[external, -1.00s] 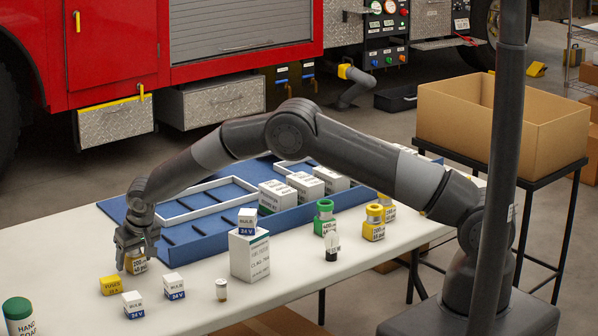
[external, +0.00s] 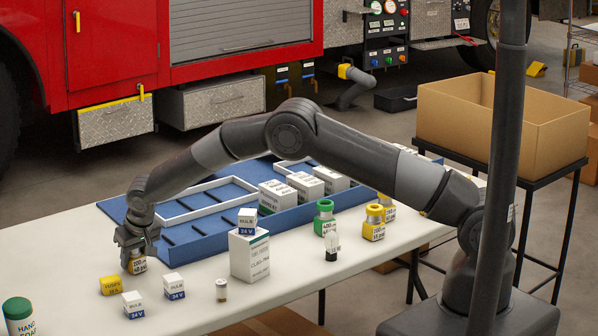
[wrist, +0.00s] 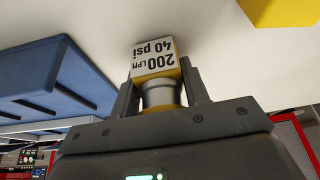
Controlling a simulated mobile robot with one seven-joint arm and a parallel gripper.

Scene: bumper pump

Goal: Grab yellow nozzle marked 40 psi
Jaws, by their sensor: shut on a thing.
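The yellow nozzle marked 200 LPM 40 psi (wrist: 156,62) sits between the fingers of my gripper in the wrist view, its label upside down there. It has a grey collar and a yellow body. In the external view the nozzle (external: 138,266) is at the left part of the white table, its upper part hidden by my gripper (external: 136,250). My gripper (wrist: 156,92) is shut on it from above. The nozzle looks upright and at or very near the tabletop; I cannot tell whether it touches.
A yellow fuses box (external: 111,286) stands close left of the nozzle. Bulb boxes (external: 174,286) and a small vial (external: 221,291) stand in front. A tall white box (external: 249,255) is to the right, a blue tray (external: 200,228) behind. Green (external: 325,220) and yellow nozzles (external: 375,222) stand farther right.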

